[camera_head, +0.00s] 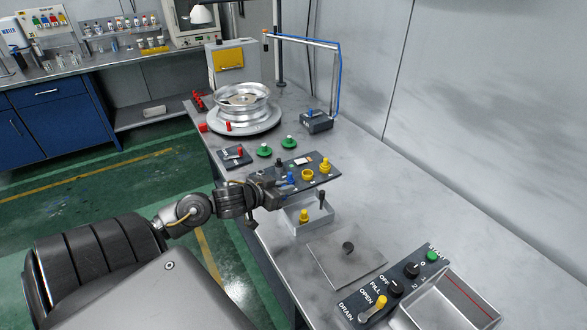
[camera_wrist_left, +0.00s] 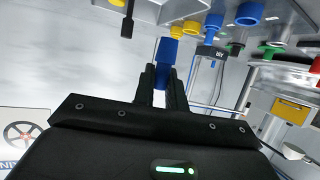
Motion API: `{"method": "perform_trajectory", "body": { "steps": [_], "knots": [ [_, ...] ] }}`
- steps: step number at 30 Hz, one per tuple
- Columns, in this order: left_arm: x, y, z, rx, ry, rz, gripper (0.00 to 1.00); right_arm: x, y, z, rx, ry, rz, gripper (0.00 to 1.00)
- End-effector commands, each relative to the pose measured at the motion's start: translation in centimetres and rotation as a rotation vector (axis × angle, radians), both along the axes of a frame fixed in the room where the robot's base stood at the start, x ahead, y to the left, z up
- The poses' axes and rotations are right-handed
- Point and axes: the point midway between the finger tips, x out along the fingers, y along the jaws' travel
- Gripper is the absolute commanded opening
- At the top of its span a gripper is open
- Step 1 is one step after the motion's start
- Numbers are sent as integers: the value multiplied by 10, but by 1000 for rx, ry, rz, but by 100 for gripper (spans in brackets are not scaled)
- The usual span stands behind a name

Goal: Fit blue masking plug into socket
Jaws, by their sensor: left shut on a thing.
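My left gripper (camera_head: 287,190) reaches in from the left over the grey plug panel (camera_head: 331,180). In the left wrist view its two dark fingers (camera_wrist_left: 162,82) are shut on a blue masking plug (camera_wrist_left: 167,50), which sticks out past the fingertips. In the head view a small blue piece (camera_head: 290,177) shows at the fingertips. The panel also carries a yellow ring-shaped piece (camera_head: 307,175) and a yellow plug (camera_head: 325,166). I cannot make out the empty socket, or whether the held plug touches the panel. My right gripper is not in view.
A clear tray (camera_head: 296,230) with a yellow plug stands just in front of the panel. A silver wheel (camera_head: 241,104) sits on a round stand behind, with green knobs (camera_head: 289,142) between.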

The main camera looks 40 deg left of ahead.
Motion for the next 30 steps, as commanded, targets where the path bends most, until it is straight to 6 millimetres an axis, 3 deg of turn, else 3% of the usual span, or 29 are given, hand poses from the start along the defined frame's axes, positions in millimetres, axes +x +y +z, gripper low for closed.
{"method": "perform_trajectory", "body": {
  "steps": [1,6,15,21,30],
  "knots": [
    [-10,2,12,6,2,-4,0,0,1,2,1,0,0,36],
    [-40,11,22,1,5,1,0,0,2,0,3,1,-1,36],
    [-77,22,40,-1,3,2,0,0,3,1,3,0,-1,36],
    [-90,26,47,-1,1,0,0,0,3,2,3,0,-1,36],
    [-93,26,49,-1,0,-3,0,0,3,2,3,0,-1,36]
  ]
}}
